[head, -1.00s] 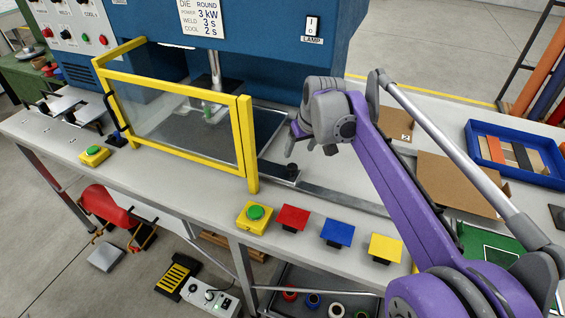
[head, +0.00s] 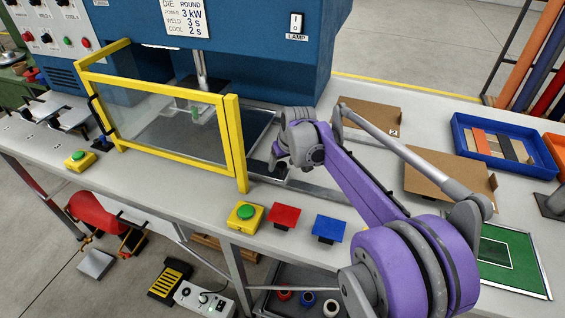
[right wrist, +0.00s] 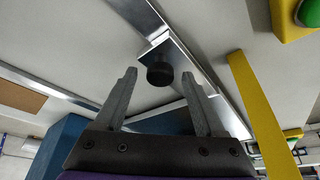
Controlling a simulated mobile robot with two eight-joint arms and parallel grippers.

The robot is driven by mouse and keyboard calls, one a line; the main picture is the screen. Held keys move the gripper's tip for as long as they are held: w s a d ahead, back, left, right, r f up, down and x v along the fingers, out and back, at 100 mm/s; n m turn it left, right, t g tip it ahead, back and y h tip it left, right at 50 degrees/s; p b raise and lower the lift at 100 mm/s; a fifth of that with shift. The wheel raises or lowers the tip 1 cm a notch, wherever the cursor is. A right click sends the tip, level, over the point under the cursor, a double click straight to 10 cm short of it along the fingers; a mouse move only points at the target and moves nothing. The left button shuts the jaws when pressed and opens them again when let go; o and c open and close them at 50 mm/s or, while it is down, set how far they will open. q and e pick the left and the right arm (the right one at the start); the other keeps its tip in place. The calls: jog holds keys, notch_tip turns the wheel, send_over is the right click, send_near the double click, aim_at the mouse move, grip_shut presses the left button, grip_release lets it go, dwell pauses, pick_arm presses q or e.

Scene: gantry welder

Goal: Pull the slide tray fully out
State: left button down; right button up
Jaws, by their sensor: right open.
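The slide tray (head: 262,122), a dark plate with a bright metal rim, lies on the bench under the blue press, partly behind the yellow-framed clear guard (head: 238,142). A black round knob (head: 281,169) stands on a metal tongue at its front right; the knob also shows in the right wrist view (right wrist: 160,74). My right gripper (head: 275,160) is close to the knob in the head view. In the right wrist view my right gripper (right wrist: 160,88) is open, its fingers apart, with the knob showing between and just beyond the tips. My left gripper is out of view.
A metal rail (head: 320,190) runs right from the tray along the bench. A green button on a yellow box (head: 245,214), a red block (head: 285,214) and a blue block (head: 329,228) sit along the front edge. Cardboard and a blue bin (head: 505,145) are at right.

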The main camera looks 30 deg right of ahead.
grip_shut()
dwell(1.3)
